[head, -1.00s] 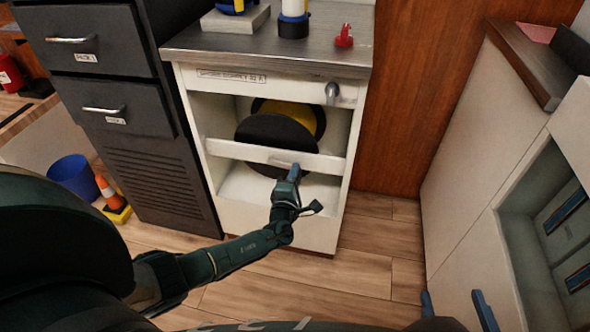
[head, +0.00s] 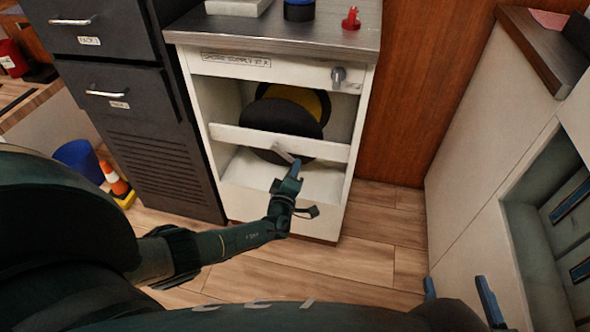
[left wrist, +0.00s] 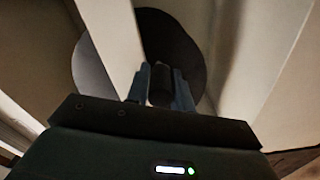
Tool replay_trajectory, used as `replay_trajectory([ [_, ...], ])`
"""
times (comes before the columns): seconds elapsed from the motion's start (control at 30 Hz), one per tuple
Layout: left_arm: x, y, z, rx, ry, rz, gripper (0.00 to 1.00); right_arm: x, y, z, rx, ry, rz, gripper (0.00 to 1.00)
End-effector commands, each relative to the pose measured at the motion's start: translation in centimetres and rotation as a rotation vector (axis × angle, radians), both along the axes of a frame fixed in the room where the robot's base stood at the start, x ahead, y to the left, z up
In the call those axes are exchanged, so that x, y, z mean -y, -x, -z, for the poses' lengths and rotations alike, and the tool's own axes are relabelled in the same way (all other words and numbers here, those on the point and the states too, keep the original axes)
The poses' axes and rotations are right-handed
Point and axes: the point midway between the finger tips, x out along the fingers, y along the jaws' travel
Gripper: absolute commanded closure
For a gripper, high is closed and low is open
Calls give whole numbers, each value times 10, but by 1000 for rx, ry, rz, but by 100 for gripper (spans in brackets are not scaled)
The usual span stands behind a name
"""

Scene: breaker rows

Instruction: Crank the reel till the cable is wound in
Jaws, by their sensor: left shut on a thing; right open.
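The reel (head: 282,118) sits inside the open white cabinet, behind its cross bar. It shows a large dark disc with yellow behind it; I cannot tell whether the yellow is cable. A short grey crank arm (head: 282,152) shows at the cross bar. My left gripper (head: 293,171) is in front of the bar, shut on the crank's handle. In the left wrist view the dark round handle (left wrist: 160,85) stands between the blue fingers, with the reel discs (left wrist: 175,45) behind. My right gripper (head: 458,292) is open and empty at lower right. No loose cable is distinguishable.
The white cabinet (head: 215,165) has a metal top holding a red object (head: 351,18) and a blue-black item (head: 299,10). A dark drawer cabinet (head: 120,100) stands left. Wood floor is clear in front.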

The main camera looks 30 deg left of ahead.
Motion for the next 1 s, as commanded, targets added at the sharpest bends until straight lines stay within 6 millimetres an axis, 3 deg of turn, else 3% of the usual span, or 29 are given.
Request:
replay_trajectory([
  [0.37, -3, 3, 6, -13, 2, -5, 100, -1, 0, 0, 0, -5, 3, 39],
  [0.4, -4, 3, 6, -13, 3, -5, 74, -1, -1, 0, 0, -6, 4, 39],
  [0.6, -3, 2, 3, -7, 0, -4, 57, -1, -1, 0, 0, -8, 5, 39],
  [0.87, -2, 2, 1, -3, -1, -3, 57, -1, -1, -1, -2, -9, 6, 39],
  [1.0, 1, 15, -1, -5, -2, -3, 57, 2, 0, -4, -48, -3, 13, 39],
])
